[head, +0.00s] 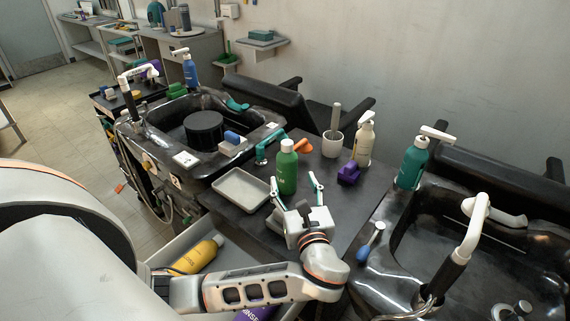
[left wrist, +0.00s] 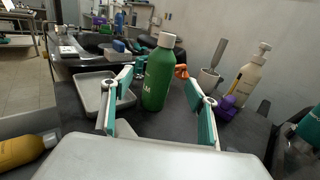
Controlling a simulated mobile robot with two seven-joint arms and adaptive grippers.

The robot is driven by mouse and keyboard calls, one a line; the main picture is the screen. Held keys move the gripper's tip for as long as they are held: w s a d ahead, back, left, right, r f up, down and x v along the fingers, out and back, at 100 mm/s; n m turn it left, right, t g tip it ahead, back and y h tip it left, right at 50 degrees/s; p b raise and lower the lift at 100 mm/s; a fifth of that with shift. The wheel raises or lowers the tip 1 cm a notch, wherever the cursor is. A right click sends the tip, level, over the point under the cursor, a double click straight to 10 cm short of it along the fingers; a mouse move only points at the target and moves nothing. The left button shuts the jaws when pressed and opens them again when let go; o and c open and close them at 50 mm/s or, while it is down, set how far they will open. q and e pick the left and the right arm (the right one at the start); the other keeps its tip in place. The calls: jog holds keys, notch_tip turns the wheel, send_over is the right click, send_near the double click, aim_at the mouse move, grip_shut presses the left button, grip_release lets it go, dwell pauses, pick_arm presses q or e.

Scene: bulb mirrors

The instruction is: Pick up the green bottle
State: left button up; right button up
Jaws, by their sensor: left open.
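The green bottle (head: 287,170) with a white cap stands upright on the dark counter between the two sinks. In the left wrist view the green bottle (left wrist: 158,75) is straight ahead, between the lines of the two fingers. My left gripper (head: 298,190) is open and empty, its fingers pointing at the bottle from the near side. In the left wrist view the left gripper (left wrist: 160,95) shows its teal finger pads spread wide. Whether the fingertips reach beside the bottle is hard to tell. My right gripper is not in view.
A grey tray (head: 241,189) lies left of the bottle. A teal item (head: 268,148), an orange item (head: 302,146), a white cup (head: 332,143), a purple item (head: 349,173) and a cream pump bottle (head: 364,143) stand close behind and right. A yellow bottle (head: 195,257) lies below.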

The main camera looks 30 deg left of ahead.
aim_at(289, 165)
pick_arm(q)
jog(key=shift+b+x, duration=0.5)
jog(key=shift+x, duration=0.4)
jog(key=shift+w+a+b, duration=0.35)
jog(key=shift+w+b, duration=0.1)
jog(key=shift+b, duration=0.05)
jog(key=b+x, duration=0.2)
jog(key=x, duration=0.1)
jog(key=shift+w+a+r+b, duration=0.2)
jog(key=shift+w+a+b, duration=0.25)
jog(key=shift+w+b, duration=0.1)
jog(key=shift+r, duration=0.1)
jog(key=c, duration=1.4)
jog(key=shift+c, duration=0.9)
